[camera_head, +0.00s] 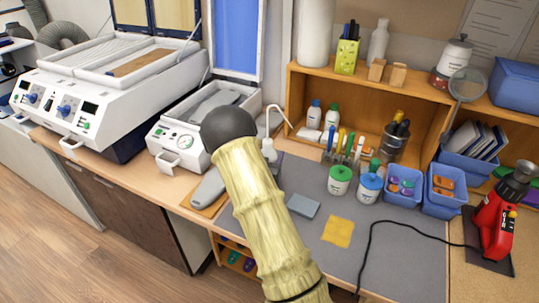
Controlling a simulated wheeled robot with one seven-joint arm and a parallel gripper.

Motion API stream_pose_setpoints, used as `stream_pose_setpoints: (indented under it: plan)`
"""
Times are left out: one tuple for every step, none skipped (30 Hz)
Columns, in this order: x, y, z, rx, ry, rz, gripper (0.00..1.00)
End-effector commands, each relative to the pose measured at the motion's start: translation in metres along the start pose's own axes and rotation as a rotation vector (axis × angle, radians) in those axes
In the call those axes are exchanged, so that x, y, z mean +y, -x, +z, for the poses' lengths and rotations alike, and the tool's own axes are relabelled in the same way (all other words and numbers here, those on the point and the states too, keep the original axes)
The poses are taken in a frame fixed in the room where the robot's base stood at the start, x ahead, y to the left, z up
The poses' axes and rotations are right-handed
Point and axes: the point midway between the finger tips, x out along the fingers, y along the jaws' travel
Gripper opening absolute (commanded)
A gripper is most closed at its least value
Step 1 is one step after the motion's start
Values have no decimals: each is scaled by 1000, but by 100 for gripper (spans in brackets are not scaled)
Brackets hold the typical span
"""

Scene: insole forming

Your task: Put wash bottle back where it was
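The wash bottle (268,151) shows only in part, just right of the dark round end of my arm. Its thin bent white spout and its neck and cap area are visible, and the spout curves over to the right. My arm hides the lower body of the bottle, so I cannot tell whether it stands on the bench or is held. My gripper does not show in this view.
A wooden shelf unit (430,103) with small bottles stands behind the grey mat (388,236). Green- and blue-lidded jars (340,181), blue bins (403,199) and a red tool (495,225) with a black cable stand right. White machines (95,105) fill the left.

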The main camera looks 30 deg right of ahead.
Motion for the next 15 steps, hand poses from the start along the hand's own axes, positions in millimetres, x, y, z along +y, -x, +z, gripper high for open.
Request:
stream_pose_setpoints:
  plan:
    - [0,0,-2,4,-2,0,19]
    - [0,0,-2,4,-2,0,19]
    - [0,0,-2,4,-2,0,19]
    - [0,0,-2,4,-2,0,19]
    - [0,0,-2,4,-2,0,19]
    - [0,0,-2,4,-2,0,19]
    - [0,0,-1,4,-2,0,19]
    - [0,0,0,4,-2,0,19]
    - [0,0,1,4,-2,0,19]
    - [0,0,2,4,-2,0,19]
    - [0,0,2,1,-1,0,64]
    - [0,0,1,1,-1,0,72]
    - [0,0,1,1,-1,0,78]
    - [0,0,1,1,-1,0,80]
    - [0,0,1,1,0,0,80]
